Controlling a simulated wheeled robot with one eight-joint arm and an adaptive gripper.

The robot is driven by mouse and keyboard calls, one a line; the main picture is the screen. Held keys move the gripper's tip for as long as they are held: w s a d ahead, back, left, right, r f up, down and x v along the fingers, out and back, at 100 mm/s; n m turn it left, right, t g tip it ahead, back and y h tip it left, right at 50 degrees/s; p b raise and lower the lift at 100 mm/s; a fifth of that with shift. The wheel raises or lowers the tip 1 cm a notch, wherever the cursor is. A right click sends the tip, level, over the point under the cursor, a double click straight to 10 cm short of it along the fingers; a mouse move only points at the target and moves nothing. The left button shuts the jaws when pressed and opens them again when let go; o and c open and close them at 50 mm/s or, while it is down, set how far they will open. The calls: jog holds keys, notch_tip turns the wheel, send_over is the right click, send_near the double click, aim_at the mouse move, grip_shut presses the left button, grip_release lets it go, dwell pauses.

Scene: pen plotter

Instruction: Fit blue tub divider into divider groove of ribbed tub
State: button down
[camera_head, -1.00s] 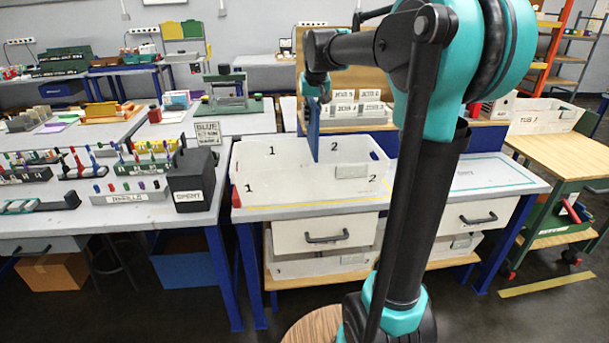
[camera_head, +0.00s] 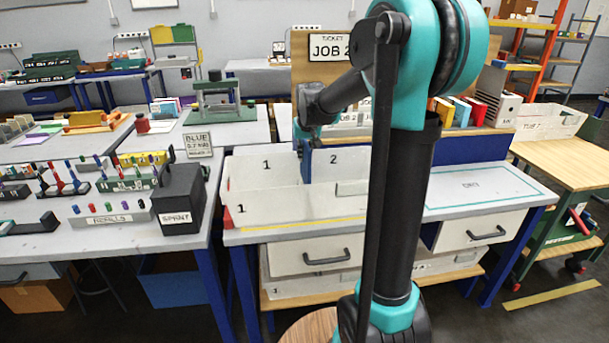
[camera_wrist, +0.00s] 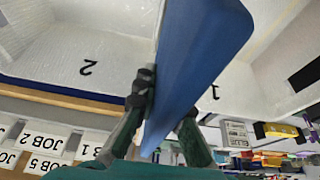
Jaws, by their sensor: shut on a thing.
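The blue divider (camera_head: 306,165) stands roughly upright in the middle of the white ribbed tub (camera_head: 262,203), between the sides marked 1 and 2. My gripper (camera_head: 305,143) is above it, near the tub's back wall. In the wrist view my gripper (camera_wrist: 168,115) is shut on the divider (camera_wrist: 200,60), one finger on each face. The tub's inner walls (camera_wrist: 110,50) show on both sides of the divider there. The divider's lower edge and the groove are hidden, so I cannot tell whether it is seated.
A board with a job ticket (camera_head: 330,46) stands behind the tub. A dark box (camera_head: 180,198) is on the table at left. Several coloured folders (camera_head: 460,110) stand at back right. The outlined bench area (camera_head: 485,186) to the right is clear.

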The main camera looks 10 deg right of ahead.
aim_at(308, 145)
jog(key=shift+f, duration=3.8)
jog(key=c, duration=1.6)
grip_release()
jog(key=shift+f, duration=0.1)
jog(key=v, duration=1.2)
jog(key=shift+s, duration=0.1)
